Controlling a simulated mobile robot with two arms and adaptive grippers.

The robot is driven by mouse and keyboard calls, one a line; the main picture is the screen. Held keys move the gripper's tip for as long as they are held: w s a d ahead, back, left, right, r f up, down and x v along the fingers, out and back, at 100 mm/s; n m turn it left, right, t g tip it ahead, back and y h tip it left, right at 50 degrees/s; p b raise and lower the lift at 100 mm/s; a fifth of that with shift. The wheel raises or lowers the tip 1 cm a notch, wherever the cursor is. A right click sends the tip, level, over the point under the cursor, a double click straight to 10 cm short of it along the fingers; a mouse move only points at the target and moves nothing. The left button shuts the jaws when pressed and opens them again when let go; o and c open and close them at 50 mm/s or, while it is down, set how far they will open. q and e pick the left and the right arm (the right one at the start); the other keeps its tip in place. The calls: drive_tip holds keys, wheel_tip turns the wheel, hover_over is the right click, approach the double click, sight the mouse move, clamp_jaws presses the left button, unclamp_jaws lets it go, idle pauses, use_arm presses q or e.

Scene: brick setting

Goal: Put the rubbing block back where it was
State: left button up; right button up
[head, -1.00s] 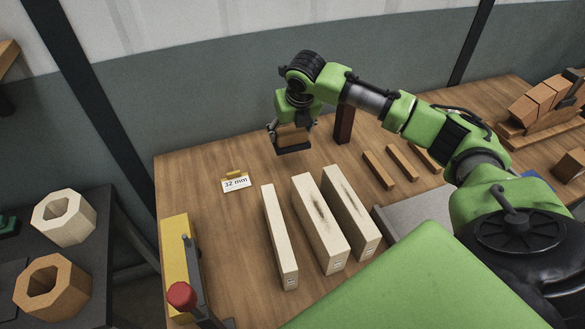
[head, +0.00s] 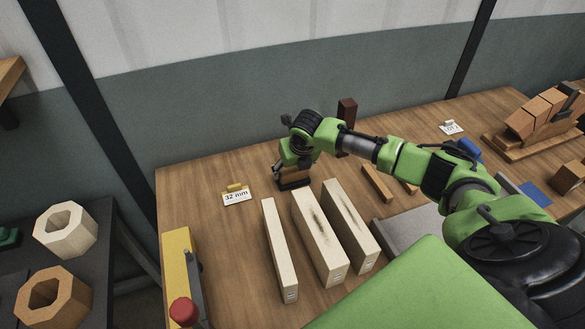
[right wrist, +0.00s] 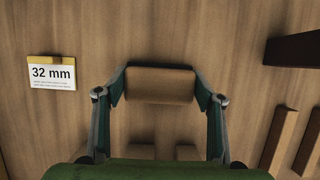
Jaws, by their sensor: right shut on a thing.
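The rubbing block (right wrist: 160,84) is brown with a dark base in the head view (head: 294,182). It is low at the tabletop, behind the pale wooden bars; I cannot tell whether it touches the table. My right gripper (head: 292,172) is shut on it, and in the right wrist view the fingers (right wrist: 160,92) hold its two ends. My left gripper is not in view.
A "32 mm" card (head: 237,197) stands left of the block. Three pale bars (head: 281,250) lie in front. A dark upright post (head: 346,112) and thin brown strips (head: 377,183) are to the right. Clear tabletop lies between card and block.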

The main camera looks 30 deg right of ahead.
drive_tip(key=o, duration=1.1)
drive_tip(key=v, duration=1.2)
drive_tip(key=shift+s+b, duration=0.1)
drive_tip(key=shift+b, duration=0.3)
